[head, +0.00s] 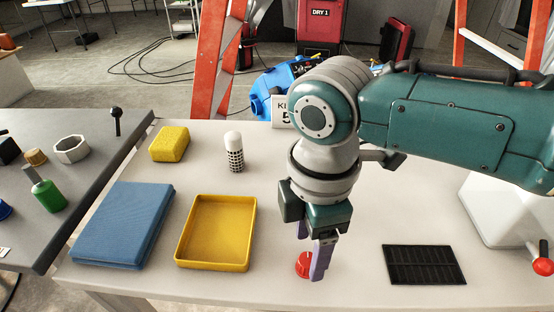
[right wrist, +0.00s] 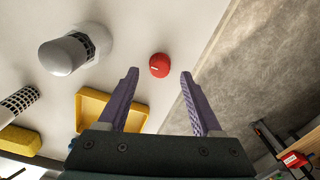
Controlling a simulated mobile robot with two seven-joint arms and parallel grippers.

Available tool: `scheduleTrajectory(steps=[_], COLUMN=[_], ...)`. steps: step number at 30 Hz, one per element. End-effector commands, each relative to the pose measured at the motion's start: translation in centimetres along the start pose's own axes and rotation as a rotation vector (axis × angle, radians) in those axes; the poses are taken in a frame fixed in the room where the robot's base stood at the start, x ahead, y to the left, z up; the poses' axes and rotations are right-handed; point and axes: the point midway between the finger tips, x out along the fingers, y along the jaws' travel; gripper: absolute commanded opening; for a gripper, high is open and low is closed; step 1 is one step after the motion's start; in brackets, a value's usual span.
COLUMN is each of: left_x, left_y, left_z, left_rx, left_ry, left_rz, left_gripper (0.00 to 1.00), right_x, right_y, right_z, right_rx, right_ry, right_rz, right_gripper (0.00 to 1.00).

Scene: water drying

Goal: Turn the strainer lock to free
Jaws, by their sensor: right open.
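A round red knob (right wrist: 159,66) with a short white mark sits on the white table, seen between and beyond my fingertips in the right wrist view. I take it to be the strainer lock. In the head view the knob (head: 303,264) is partly hidden by a purple finger. My right gripper (head: 319,273) points down at it, fingers spread and empty; its fingers also show in the right wrist view (right wrist: 159,76). I cannot tell whether they touch it. A grey-white strainer (right wrist: 68,54) with dark mesh stands near the knob, hidden behind my arm in the head view. My left gripper is out of view.
A yellow tray (head: 180,258), blue folded cloth (head: 124,226), yellow sponge (head: 169,144) and another meshed strainer (head: 235,152) lie left of the gripper. A black ribbed mat (head: 424,265) and a white box (head: 500,212) with a red-ended lever (head: 543,267) are right.

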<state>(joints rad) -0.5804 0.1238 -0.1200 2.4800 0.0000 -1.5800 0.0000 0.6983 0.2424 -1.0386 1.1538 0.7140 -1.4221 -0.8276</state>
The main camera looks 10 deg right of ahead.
Motion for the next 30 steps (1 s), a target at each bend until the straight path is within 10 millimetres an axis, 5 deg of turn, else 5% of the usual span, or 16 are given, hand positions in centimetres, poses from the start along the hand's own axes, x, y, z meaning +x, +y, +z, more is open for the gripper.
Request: scheduleTrajectory(steps=[6,12,30], left_x=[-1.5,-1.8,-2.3], left_y=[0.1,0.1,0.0], left_z=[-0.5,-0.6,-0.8], left_rx=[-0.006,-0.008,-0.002], left_ry=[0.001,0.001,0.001], left_rz=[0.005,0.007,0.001], left_gripper=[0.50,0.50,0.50], right_x=[-4.8,-7.0,-7.2], right_y=[0.1,0.0,-1.2], right_z=[0.0,0.0,-1.2], right_rx=[0.000,-0.001,0.024], right_ry=[0.001,0.000,0.040], right_rz=[0.003,0.001,0.000], right_gripper=[0.66,0.66,0.66])
